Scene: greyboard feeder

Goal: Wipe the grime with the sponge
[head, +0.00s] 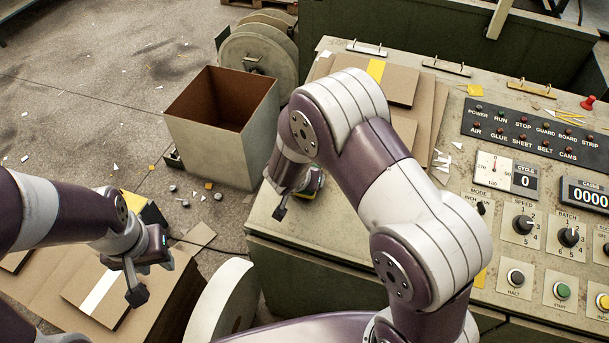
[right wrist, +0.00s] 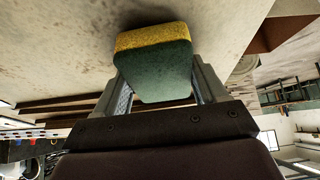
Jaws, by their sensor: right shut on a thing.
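The sponge, yellow on one side and dark green on the other, is between the fingers of my right gripper (right wrist: 155,92) in the right wrist view (right wrist: 155,68). In the head view only a small part of the sponge (head: 314,186) shows beside my right arm, at the left end of the pale machine top (head: 300,234). The sponge is close to that top; I cannot tell whether it touches. The top has faint dark smudges and specks, but no clear grime patch stands out; my right arm hides part of it. My left gripper (head: 150,276) is open and empty above cardboard at the lower left.
An open brown-lined bin (head: 212,140) stands left of the machine. Cardboard sheets (head: 405,80) lie on the machine's back part. The control panel with knobs and buttons (head: 523,223) fills the right side. Paper scraps and small parts litter the floor.

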